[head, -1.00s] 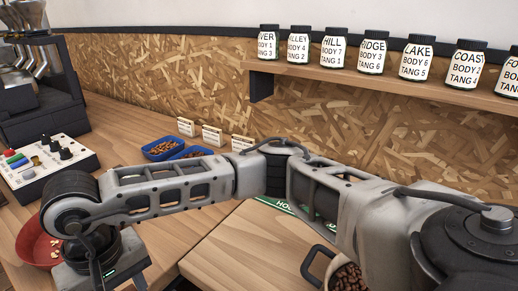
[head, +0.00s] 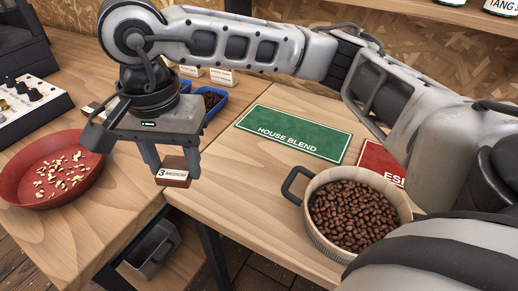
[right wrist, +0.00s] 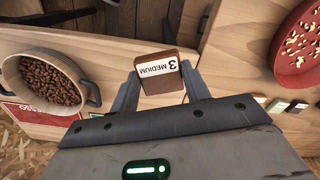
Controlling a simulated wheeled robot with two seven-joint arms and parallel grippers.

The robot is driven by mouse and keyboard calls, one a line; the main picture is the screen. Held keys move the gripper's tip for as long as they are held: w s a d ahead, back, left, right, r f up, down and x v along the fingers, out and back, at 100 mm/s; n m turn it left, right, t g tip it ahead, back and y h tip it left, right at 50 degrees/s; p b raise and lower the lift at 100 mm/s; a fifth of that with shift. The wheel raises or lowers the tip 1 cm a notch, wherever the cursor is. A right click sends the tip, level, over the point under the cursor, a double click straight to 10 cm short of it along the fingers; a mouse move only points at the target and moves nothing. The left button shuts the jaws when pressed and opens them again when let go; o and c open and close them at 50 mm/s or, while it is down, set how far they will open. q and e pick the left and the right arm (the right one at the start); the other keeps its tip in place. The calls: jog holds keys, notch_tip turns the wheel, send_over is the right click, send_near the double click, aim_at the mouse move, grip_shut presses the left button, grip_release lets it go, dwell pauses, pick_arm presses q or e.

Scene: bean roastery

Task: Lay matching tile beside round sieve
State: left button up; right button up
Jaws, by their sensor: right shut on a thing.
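My right gripper (head: 173,168) is shut on a brown tile (head: 174,180) with a white label reading "3" and "MEDIUM". It holds the tile in the air near the gap between the two wooden tables. The tile also shows between the fingers in the right wrist view (right wrist: 157,85). The round sieve (head: 325,246), pale-rimmed with dark handles, stands on the right table, full of brown beans. It lies right of the gripper and well apart from the tile. In the right wrist view the sieve (right wrist: 82,72) is at the left. My left gripper is not in view.
A green "HOUSE BLEND" mat (head: 290,134) and a partly hidden red mat (head: 377,160) lie behind the sieve. A red bowl (head: 88,140) with pale pieces is at left. Blue trays (head: 213,103) stand behind my gripper. Bare wood lies left of the sieve.

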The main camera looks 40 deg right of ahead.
jog(key=d+f, duration=0.3)
jog(key=d, duration=0.4)
send_over(248, 190)
jog(key=a, duration=0.1)
notch_tip(248, 190, down, 5)
jog(key=shift+r+p, duration=0.1)
jog(key=shift+p, duration=0.35)
jog(key=f, duration=0.2)
jog(key=d+f, duration=0.1)
jog(key=f, duration=0.1)
jog(key=shift+f, duration=0.25)
jog(key=shift+f, duration=0.1)
jog(key=shift+f, duration=0.2)
jog(key=o, duration=1)
jog(key=shift+r, duration=0.15)
